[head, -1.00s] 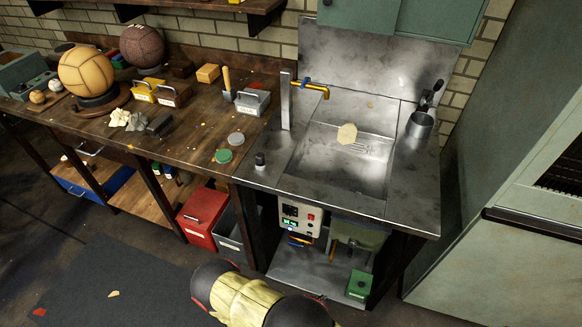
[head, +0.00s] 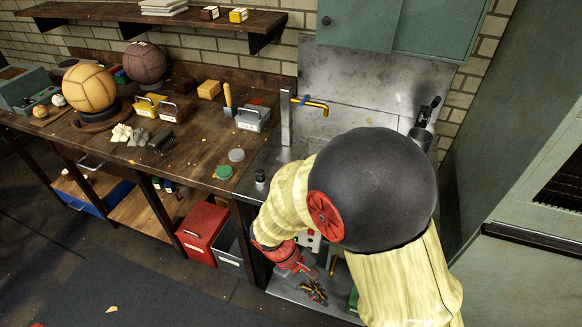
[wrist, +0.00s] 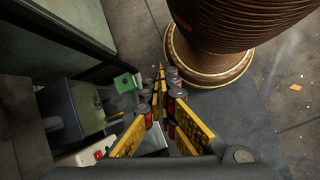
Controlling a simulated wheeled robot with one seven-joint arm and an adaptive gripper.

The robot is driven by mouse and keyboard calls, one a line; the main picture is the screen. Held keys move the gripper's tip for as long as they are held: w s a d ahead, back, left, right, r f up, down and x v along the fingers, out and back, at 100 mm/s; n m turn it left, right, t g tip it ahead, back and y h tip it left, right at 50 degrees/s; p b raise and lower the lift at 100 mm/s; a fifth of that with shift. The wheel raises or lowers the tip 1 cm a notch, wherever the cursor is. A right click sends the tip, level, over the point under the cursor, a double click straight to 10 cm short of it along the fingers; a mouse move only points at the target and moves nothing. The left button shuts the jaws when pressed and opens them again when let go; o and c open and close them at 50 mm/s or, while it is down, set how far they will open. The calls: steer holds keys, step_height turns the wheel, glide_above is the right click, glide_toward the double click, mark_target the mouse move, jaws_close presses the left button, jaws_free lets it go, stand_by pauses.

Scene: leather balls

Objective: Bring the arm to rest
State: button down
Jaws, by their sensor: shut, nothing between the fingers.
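My arm, in yellow sleeves with a large dark joint and red parts, rises in front of the metal sink unit (head: 270,160) in the head view. My gripper (head: 318,297) hangs low at the front of that unit, below the sink top. In the wrist view the yellow fingers of my gripper (wrist: 160,72) come together at their tips, shut and empty. The arm hides most of the sink basin and part of the shelf beneath it.
A green box (wrist: 127,82) and a white panel (wrist: 88,154) under the sink lie left of the fingers. A red bin (head: 202,232) stands under the wooden workbench (head: 195,150). A pale green cabinet (head: 520,265) is at right. The dark floor mat (head: 150,305) looks mostly clear.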

steer(key=s+d+r+m+t+y, duration=0.1)
steer(key=d+r+m+t+y, duration=0.1)
steer(key=r, duration=0.8)
steer(key=s+d+r+m+t+y+p, duration=0.1)
steer(key=d+r+m+t+y, duration=0.1)
steer(key=r, duration=0.8)
steer(key=s+d+r+m+t+y, duration=0.1)
steer(key=d+r+m+t, duration=0.3)
steer(key=d+r, duration=0.3)
step_height(320, 180, up, 3)
steer(key=shift+s+d+m+y, duration=0.15)
steer(key=shift+s+m+y, duration=0.2)
steer(key=shift+m, duration=0.45)
steer(key=shift+f, duration=0.1)
